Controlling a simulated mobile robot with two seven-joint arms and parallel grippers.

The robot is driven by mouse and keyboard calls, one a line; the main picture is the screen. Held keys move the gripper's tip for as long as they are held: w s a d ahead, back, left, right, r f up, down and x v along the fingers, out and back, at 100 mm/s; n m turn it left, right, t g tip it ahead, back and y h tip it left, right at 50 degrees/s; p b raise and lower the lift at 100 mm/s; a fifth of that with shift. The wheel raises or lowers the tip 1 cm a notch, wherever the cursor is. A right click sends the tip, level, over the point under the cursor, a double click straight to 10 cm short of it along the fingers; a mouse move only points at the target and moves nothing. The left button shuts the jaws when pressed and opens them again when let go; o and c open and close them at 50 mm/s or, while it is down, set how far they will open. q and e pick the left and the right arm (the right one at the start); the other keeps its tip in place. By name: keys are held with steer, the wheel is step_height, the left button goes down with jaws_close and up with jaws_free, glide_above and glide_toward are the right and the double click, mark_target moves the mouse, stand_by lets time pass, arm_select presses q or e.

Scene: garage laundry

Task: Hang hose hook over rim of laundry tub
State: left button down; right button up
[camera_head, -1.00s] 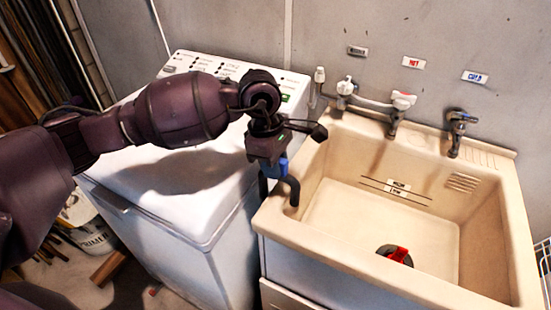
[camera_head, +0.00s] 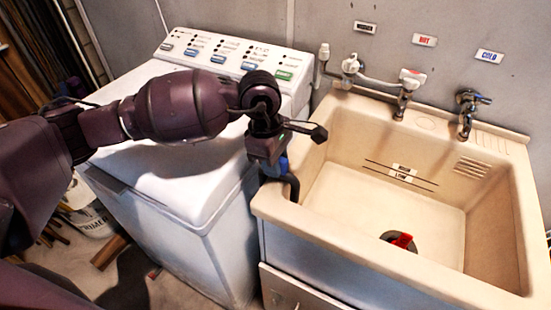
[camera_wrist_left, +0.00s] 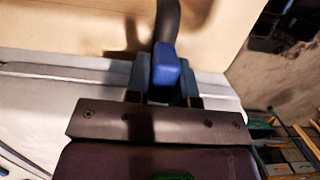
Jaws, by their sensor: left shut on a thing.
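The cream laundry tub (camera_head: 370,258) stands at the right, with a red plug (camera_head: 403,241) at its drain. The dark hose hook (camera_head: 293,187) has a blue grip part (camera_head: 282,165) and curves down at the tub's left rim. My left gripper (camera_head: 272,160) is shut on the hook's blue part, just above that rim. In the left wrist view the blue part (camera_wrist_left: 166,68) sits between the fingers and the dark hook (camera_wrist_left: 167,22) reaches over the cream tub. I cannot tell whether the hook touches the rim. My right gripper is not in view.
A white washing machine (camera_head: 165,225) stands close against the tub's left side, below my left arm. Taps (camera_head: 408,90) and (camera_head: 468,105) rise along the tub's back edge, with pipes on the wall. The basin's middle is open.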

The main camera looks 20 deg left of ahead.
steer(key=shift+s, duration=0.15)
arm_select(q)
steer(key=c, duration=0.9)
jaws_free()
steer(key=shift+r, duration=0.5)
step_height(320, 180, up, 10)
steer(key=a+p, duration=0.1)
steer(key=a, duration=0.1)
steer(key=shift+w+f, duration=0.15)
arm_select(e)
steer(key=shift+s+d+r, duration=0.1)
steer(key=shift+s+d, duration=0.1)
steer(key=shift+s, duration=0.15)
